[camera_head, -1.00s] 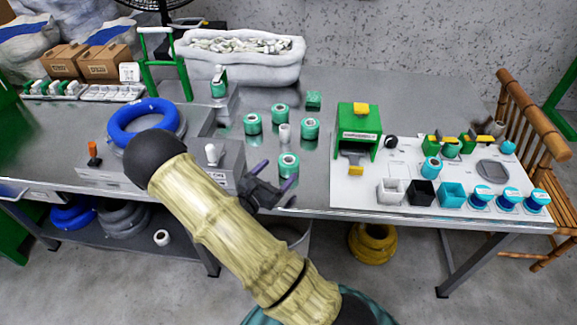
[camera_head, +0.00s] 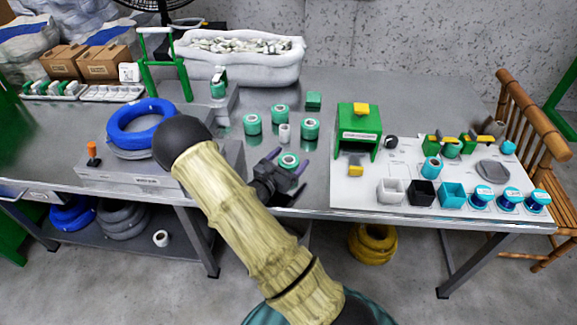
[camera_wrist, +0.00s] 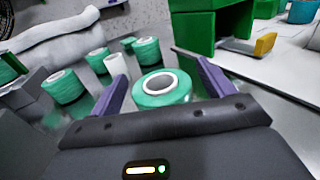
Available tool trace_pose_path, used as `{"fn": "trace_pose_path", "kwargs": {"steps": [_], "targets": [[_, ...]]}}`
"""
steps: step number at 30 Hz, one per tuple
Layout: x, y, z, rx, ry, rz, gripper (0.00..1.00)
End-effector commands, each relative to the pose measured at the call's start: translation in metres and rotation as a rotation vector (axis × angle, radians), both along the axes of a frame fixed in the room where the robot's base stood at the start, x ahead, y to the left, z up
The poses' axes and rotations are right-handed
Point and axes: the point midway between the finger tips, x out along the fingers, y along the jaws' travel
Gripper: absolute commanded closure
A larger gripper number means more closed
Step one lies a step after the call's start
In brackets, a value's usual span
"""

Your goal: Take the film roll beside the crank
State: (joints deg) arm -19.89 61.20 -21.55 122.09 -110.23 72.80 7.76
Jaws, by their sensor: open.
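A green film roll with a white core (camera_head: 288,161) stands upright near the table's front edge. My gripper (camera_head: 293,156) is open, with its purple fingers on either side of this roll. In the wrist view the roll (camera_wrist: 162,92) sits between the spread fingers (camera_wrist: 148,64), and I cannot tell whether they touch it. Other green rolls stand farther back: left (camera_head: 252,124), middle (camera_head: 279,114) and right (camera_head: 310,128). A small white core (camera_head: 284,133) stands among them.
A blue cable coil (camera_head: 140,123) lies on the grey machine to the left. A green frame (camera_head: 358,133) and a white board (camera_head: 350,196) with small cups are to the right. A white bin (camera_head: 241,72) stands behind the rolls.

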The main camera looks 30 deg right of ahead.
Motion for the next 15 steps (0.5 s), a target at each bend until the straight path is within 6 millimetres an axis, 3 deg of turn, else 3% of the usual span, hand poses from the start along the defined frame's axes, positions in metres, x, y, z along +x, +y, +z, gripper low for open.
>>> {"fn": "trace_pose_path", "kwargs": {"steps": [13,15], "targets": [[-0.0001,0.0006,0.0001,0.0,0.0,0.0,0.19],[-0.0001,0.0006,0.0001,0.0,0.0,0.0,0.33]]}}
